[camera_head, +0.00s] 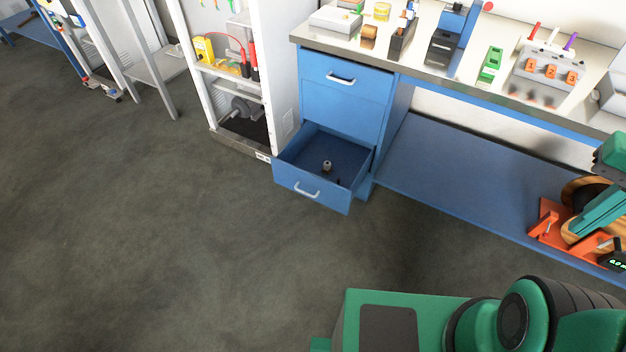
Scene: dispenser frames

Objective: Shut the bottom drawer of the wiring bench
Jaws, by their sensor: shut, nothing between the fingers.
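The blue wiring bench (345,95) stands at the upper centre, with a drawer unit at its left end. Its bottom drawer (312,193) is pulled well out towards the open floor. The drawer has a pale bar handle on its front, and a small grey fitting (327,166) and a small dark piece lie inside. The upper drawer (345,78) is closed, with a similar handle. I do not see my gripper in this view. The green body at the bottom right is mine.
A white open-shelved cabinet (285,60) stands close to the left of the drawer. A low blue shelf (440,185) runs right under the bench, with an orange spool stand (549,220) near its right end. The grey floor (180,230) before and left of the drawer is clear.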

